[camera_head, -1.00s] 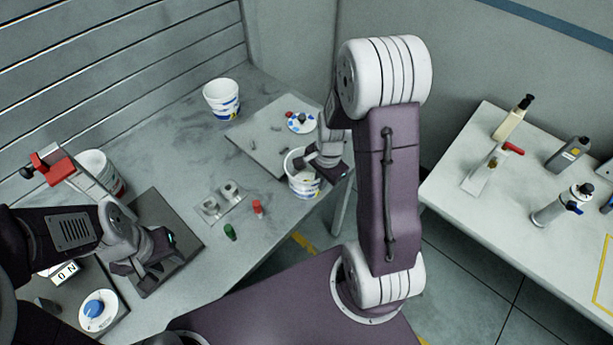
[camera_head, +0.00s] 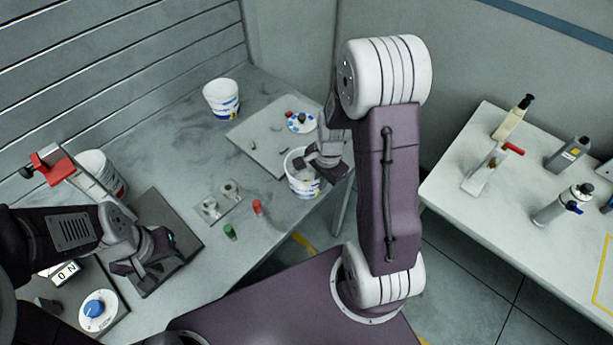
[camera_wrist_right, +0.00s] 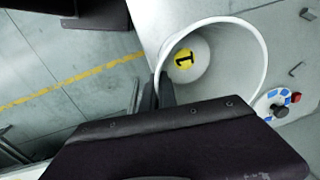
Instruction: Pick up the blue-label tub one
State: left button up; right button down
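A white tub (camera_head: 298,185) with a blue label stands at the right edge of the grey workbench. The right wrist view looks into its open top, where a yellow disc marked 1 (camera_wrist_right: 184,59) shows on the bottom. My right gripper (camera_wrist_right: 158,94) is at the tub's near-side rim, with one dark finger on each side of the wall and little gap between them. The same gripper also shows in the head view (camera_head: 322,168), partly covering the tub. My left gripper (camera_head: 132,270) is above a dark plate at the left, with its finger gap unclear.
Another blue-labelled white tub (camera_head: 222,100) stands at the back, and a third tub (camera_head: 97,165) is at the left behind a red-handled device (camera_head: 52,165). A grey board (camera_head: 255,140) carries small parts and a round dial piece (camera_head: 301,123). Bottles stand on the right table (camera_head: 450,185).

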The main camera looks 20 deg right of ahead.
notch_tip(320, 180, up, 4)
jog(key=shift+w+r, duration=0.1)
jog(key=shift+r, duration=0.15)
jog(key=s+d+r, duration=0.4)
jog(key=d+r, duration=0.2)
jog(key=d, duration=0.4)
jog(key=shift+s+d+r+b, duration=0.25)
jog(key=shift+s+d+b, duration=0.1)
jog(key=shift+s+d, duration=0.05)
jog(key=shift+w, duration=0.1)
